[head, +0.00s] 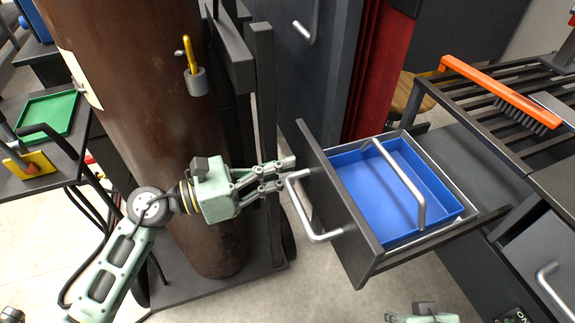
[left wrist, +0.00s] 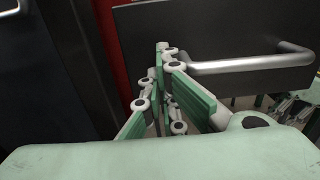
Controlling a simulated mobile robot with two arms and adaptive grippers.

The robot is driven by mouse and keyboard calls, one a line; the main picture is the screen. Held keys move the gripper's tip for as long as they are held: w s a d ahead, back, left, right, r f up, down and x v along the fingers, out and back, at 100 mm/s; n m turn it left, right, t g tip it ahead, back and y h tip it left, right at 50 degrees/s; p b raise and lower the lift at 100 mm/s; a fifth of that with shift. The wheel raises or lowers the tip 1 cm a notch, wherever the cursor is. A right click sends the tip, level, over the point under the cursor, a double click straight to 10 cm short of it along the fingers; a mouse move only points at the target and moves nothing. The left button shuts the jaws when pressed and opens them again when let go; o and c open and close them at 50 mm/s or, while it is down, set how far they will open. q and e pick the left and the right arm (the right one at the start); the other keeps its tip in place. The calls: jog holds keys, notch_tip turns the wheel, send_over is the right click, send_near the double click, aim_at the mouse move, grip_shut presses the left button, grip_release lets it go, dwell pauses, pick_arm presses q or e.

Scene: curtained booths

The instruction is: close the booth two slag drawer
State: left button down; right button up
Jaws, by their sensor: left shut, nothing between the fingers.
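The slag drawer (head: 337,213) is pulled out, with a dark front panel and a silver bar handle (head: 306,215) on its left face. A blue tray (head: 372,190) with a silver bail handle lies inside it. My left gripper (head: 287,172) is shut and empty beside the upper end of the drawer handle, close to the front panel. In the left wrist view, the closed fingers (left wrist: 165,60) overlap the end of the handle (left wrist: 250,62); I cannot tell whether they touch it. My right gripper (head: 425,313) shows only partly at the bottom edge, its fingers unclear.
A large brown cylinder (head: 150,130) on a dark cart stands directly behind my left arm. A slatted bench (head: 500,110) with an orange brush (head: 505,92) is at the right. Another handled drawer (head: 545,260) is at lower right. A green tray (head: 48,114) sits far left.

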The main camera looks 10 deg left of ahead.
pick_arm(q)
jog(key=shift+w+d, duration=0.4)
jog(key=shift+d, duration=0.2)
